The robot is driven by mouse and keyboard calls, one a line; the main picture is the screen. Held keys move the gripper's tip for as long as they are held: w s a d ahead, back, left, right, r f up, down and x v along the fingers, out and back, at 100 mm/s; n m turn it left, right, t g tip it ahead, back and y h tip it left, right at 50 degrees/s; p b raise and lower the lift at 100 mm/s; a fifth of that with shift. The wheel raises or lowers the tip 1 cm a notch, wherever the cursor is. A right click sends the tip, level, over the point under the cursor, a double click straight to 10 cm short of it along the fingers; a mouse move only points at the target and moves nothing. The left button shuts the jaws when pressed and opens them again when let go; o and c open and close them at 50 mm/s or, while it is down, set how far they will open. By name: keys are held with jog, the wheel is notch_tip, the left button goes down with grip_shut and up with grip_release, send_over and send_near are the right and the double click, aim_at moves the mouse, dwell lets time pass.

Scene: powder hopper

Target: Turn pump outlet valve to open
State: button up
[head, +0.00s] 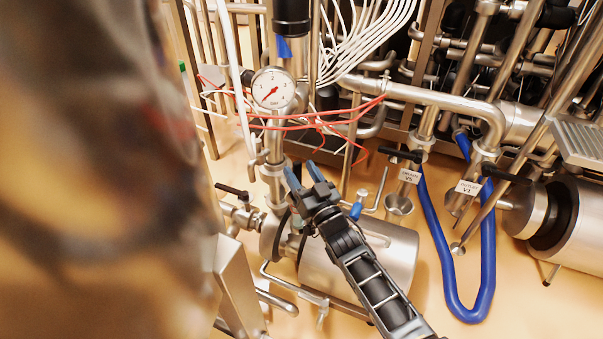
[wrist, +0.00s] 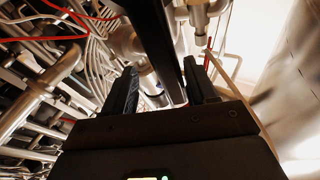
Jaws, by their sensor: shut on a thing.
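The pump (head: 375,255) is a steel cylinder lying in the middle of the head view. A vertical outlet pipe (head: 274,135) rises at its left end, under a round gauge. My gripper (head: 303,176) is just right of this pipe, above the pump, with blue-grey fingertips. In the wrist view, a long black bar (wrist: 158,42), apparently the valve handle, runs between the fingers of my gripper (wrist: 162,78). The gripper is shut on it. In the head view my gripper hides the handle, so its angle to the pipe cannot be told.
The gauge (head: 273,89) and loose red wires (head: 320,122) are close above my gripper. A black-handled valve (head: 232,190) is on the left. A blue hose (head: 455,295) and labelled valves stand right. A blurred foreground object (head: 90,200) covers the left side.

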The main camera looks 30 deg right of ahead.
jog(key=p+v, duration=0.1)
jog(key=v, duration=0.6)
jog(key=shift+s, duration=0.3)
jog(key=shift+s+f, duration=0.1)
jog(key=shift+f, duration=0.05)
